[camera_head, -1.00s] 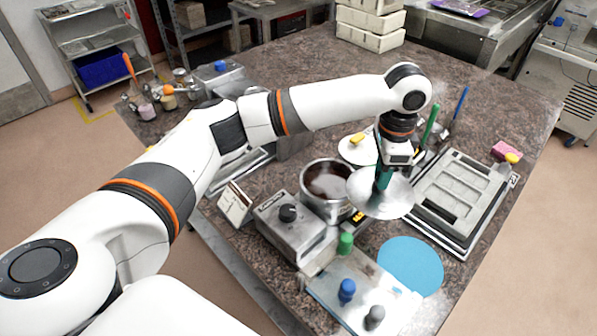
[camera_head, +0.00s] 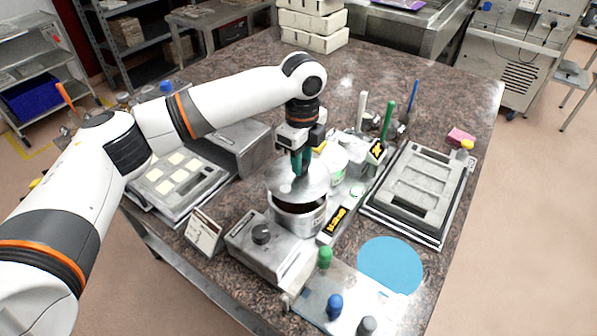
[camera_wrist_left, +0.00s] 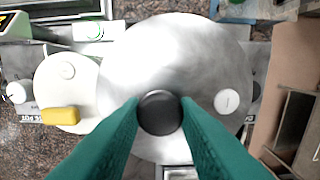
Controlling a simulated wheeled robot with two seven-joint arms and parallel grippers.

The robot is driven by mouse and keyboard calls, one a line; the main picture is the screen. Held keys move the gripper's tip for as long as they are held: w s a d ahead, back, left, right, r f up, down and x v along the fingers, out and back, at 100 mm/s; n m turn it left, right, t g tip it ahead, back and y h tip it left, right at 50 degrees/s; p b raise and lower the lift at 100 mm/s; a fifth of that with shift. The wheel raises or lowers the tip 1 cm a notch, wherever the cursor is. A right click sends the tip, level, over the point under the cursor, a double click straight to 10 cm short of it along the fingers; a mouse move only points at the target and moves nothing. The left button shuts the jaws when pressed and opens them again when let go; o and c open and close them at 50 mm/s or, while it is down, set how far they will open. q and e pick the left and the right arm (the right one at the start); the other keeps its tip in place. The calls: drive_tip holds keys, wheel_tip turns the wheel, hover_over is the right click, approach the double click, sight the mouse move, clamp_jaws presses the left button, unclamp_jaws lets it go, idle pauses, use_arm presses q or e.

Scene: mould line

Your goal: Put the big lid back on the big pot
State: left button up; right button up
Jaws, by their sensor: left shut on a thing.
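The big lid (camera_head: 284,186) is a round silver disc with a black knob (camera_wrist_left: 160,112). My left gripper (camera_head: 300,170) has its teal fingers shut on that knob and holds the lid roughly level. The lid hangs over the big pot (camera_head: 299,219), a silver pot with dark contents showing below the lid's front edge. A gap shows at the front; whether the lid touches the rim at the back is hidden. In the left wrist view the lid (camera_wrist_left: 190,55) covers the pot. My right gripper is not in view.
A grey control box (camera_head: 262,243) with a black knob stands in front of the pot. Right of it lie a blue round mat (camera_head: 390,264) and a grey mould frame (camera_head: 415,190). Upright tools, including a green one (camera_head: 387,118), stand behind.

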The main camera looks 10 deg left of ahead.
use_arm(q)
wheel_tip(320, 180, down, 4)
drive_tip(key=shift+f+p, duration=0.25)
drive_tip(key=shift+p, duration=0.3)
drive_tip(key=shift+f, duration=0.25)
drive_tip(key=o, duration=1.1)
drive_tip(key=shift+r, duration=0.55)
wheel_tip(320, 180, up, 12)
drive_tip(key=b, duration=0.3)
drive_tip(key=shift+f, duration=0.25)
